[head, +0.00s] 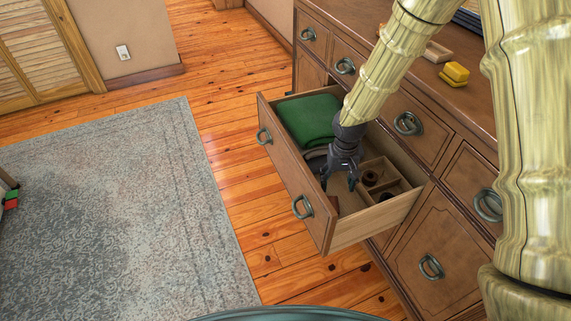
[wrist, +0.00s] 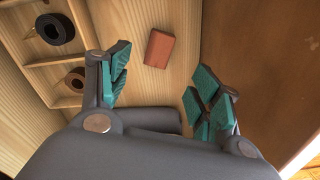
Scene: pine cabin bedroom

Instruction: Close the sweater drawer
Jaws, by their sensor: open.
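The open drawer (head: 292,171) sticks out from the wooden dresser (head: 447,231), with two ring handles on its front. A folded green sweater (head: 310,119) lies in its far part. My gripper (head: 340,184) is inside the drawer's near half, pointing down. In the wrist view my gripper (wrist: 160,95) is open, its teal-padded fingers apart with nothing between them. The drawer's bare floor (wrist: 150,22) shows beyond the fingers, and the drawer's front panel is at the right of that view.
A divider with small compartments (wrist: 62,62) in the drawer holds dark rolled items (wrist: 54,29). A reddish-brown block (wrist: 159,48) lies on the drawer floor. A yellow object (head: 454,74) sits on the dresser top. A grey rug (head: 120,210) covers the floor at left.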

